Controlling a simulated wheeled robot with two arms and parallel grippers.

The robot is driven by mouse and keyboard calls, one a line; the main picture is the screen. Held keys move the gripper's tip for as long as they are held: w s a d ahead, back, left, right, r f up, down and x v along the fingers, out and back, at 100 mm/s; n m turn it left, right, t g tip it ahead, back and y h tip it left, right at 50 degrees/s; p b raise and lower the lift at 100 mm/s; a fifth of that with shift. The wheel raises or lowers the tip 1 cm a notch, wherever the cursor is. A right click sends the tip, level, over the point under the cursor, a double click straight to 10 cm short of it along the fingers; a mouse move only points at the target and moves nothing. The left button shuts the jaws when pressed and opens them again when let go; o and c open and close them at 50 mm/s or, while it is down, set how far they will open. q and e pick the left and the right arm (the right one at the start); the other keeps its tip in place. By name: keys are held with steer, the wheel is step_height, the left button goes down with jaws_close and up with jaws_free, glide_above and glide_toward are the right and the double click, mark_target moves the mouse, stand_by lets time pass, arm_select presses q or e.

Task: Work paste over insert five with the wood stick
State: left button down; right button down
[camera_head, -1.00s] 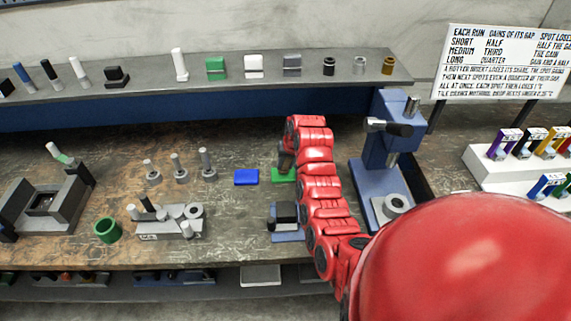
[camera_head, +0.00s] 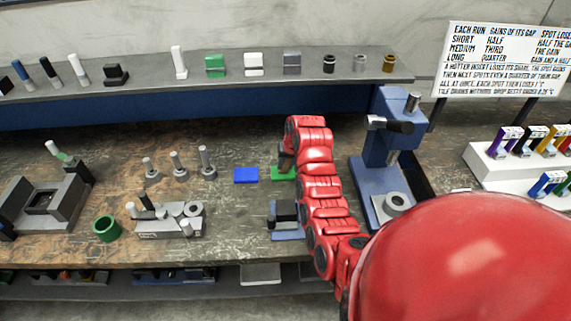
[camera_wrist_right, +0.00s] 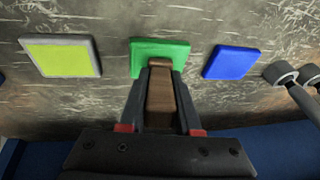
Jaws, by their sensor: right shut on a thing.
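My right gripper (camera_wrist_right: 162,95) is shut on a brown wood stick (camera_wrist_right: 160,88) in the right wrist view. The stick points at the green tile (camera_wrist_right: 160,48), and its far end overlaps the tile's near edge in the picture. I cannot tell whether it touches. In the head view the right gripper (camera_head: 286,160) hangs over the green tile (camera_head: 281,174), and the red arm hides the stick. No paste can be made out on the tile. A grey block with several cylinders (camera_head: 160,230) stands on the bench. I cannot tell which thing is insert five. My left gripper is not in view.
A blue tile (camera_head: 246,176) lies left of the green one. A yellow tile with a grey rim (camera_wrist_right: 60,55) shows in the wrist view. A blue press (camera_head: 378,165) stands close right of my arm. A green ring (camera_head: 107,229) and several grey posts (camera_head: 178,166) are further left.

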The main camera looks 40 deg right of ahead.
steer(key=shift+f+b, duration=0.1)
steer(key=shift+b, duration=0.2)
stand_by(1.1)
steer(key=shift+r, duration=3.55)
steer(key=shift+f, duration=0.1)
